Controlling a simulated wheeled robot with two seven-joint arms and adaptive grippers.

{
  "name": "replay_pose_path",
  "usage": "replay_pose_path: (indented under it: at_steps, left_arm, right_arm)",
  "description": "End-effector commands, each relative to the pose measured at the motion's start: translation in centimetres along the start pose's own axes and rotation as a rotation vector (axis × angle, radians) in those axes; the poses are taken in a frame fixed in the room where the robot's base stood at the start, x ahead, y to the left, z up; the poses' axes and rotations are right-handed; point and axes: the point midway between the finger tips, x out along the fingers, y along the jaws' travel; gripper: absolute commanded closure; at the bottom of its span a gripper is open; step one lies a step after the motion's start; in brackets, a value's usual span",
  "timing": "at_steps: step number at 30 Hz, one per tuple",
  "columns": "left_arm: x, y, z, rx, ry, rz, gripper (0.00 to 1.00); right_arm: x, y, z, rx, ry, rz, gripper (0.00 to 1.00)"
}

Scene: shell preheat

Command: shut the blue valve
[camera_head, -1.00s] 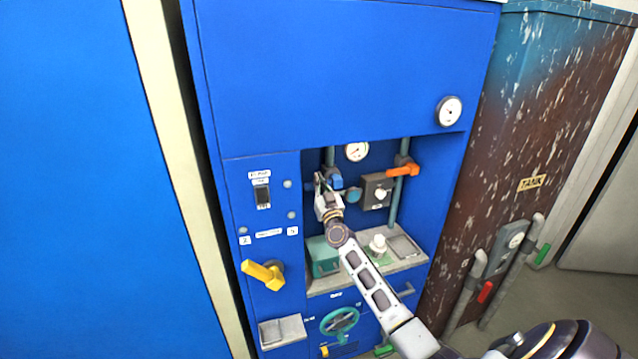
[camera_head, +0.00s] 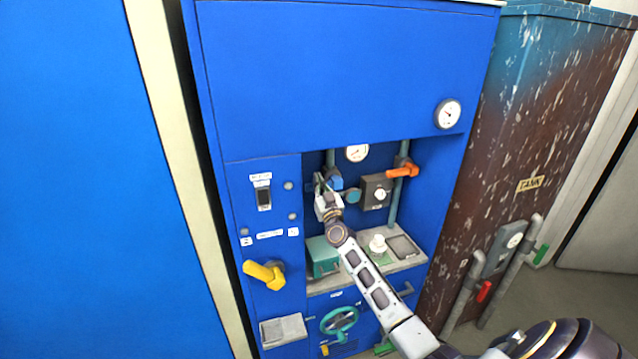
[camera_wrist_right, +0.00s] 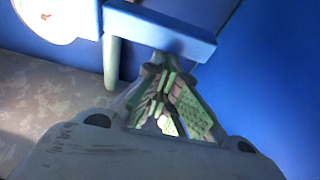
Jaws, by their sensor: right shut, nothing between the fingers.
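The blue valve (camera_head: 336,182) sits on a grey upright pipe at the left of the recess in the blue cabinet. It is small and partly hidden by my right gripper (camera_head: 319,182), which is right beside its left side. In the right wrist view, the valve's blue handle (camera_wrist_right: 160,30) is a flat bar across the top, just beyond the fingers. My right gripper (camera_wrist_right: 165,100) is shut there with nothing between its fingers. I cannot tell whether the fingertips touch the handle. My left gripper is not in view.
An orange valve handle (camera_head: 402,172), a grey box with a dial (camera_head: 376,192) and a gauge (camera_head: 357,152) are to the right in the recess. A green box (camera_head: 322,257) and white knob (camera_head: 377,244) stand on the shelf below. A yellow handle (camera_head: 265,273) projects at lower left.

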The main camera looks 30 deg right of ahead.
Motion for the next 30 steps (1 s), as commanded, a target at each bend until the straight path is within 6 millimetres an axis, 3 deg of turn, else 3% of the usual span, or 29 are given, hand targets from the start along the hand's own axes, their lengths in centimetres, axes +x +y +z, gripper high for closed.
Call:
replay_pose_path:
  at_steps: [14, 30]
  left_arm:
    - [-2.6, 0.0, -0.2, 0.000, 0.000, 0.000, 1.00]
    - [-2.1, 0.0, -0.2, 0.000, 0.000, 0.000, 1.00]
  right_arm:
    - [1.8, 0.5, -3.3, -0.002, 0.016, 0.004, 1.00]
    - [-3.0, 0.4, -3.0, -0.001, 0.017, 0.005, 1.00]
